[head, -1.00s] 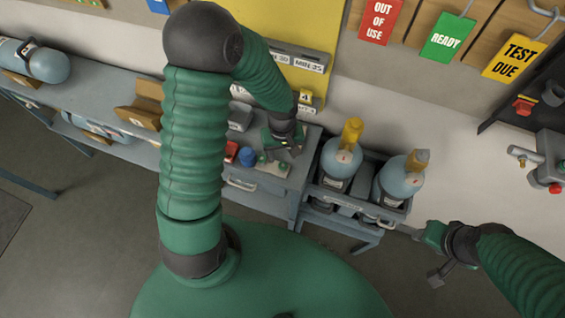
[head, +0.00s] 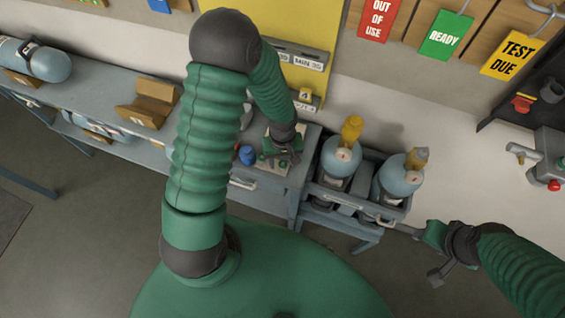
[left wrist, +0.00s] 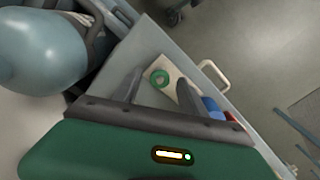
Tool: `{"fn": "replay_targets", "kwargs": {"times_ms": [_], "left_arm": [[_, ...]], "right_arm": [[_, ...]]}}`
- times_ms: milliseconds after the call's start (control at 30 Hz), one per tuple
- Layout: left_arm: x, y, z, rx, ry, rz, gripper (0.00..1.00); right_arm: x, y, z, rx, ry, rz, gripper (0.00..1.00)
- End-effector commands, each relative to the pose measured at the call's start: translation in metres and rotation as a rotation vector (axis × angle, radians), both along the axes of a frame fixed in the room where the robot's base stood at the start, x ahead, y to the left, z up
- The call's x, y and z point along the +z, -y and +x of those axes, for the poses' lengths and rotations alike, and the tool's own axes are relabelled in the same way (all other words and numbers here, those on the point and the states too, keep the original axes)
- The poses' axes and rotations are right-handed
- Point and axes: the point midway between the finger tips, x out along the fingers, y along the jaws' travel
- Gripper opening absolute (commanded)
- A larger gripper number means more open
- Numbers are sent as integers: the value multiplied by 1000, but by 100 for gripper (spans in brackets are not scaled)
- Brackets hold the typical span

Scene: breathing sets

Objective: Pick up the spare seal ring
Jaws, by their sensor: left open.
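A green seal ring (left wrist: 160,78) lies on a small pale board (left wrist: 172,76) on the grey bench top in the left wrist view. My left gripper (left wrist: 157,88) is open and empty, with its two fingers pointing towards the board and the ring between their tips in that picture. I cannot tell the height left above it. In the head view the left gripper (head: 284,156) is over the right end of the bench and covers part of the board. My right gripper (head: 418,254) is at the lower right, its fingers apart, away from the ring.
A blue cap (head: 246,155) sits beside the board. A crate (head: 360,210) with two blue cylinders (head: 342,160) stands right of the bench. A wooden cradle (head: 148,105) is on the bench to the left. A drawer handle (left wrist: 214,74) projects from the bench front.

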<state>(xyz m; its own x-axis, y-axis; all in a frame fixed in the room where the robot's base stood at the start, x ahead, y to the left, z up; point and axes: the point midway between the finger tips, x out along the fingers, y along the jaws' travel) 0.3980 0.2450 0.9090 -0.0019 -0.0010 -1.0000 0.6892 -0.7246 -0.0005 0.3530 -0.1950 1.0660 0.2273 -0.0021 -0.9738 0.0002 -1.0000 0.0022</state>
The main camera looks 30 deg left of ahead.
Motion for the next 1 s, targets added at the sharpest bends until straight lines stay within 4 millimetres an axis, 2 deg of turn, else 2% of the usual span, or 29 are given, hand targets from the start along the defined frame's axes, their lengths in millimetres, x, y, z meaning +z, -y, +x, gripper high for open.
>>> {"fn": "replay_targets", "kwargs": {"times_ms": [167,533,833,1000], "left_arm": [[0,0,0,-1,1,-1,48],[0,0,0,-1,1,-1,0],[0,0,0,-1,1,-1,0],[8,0,0,-1,3,-1,0]], "right_arm": [[0,0,0,0,0,0,48],[0,0,0,0,0,0,48],[0,0,0,0,0,0,48],[5,0,0,0,0,0,48]]}}
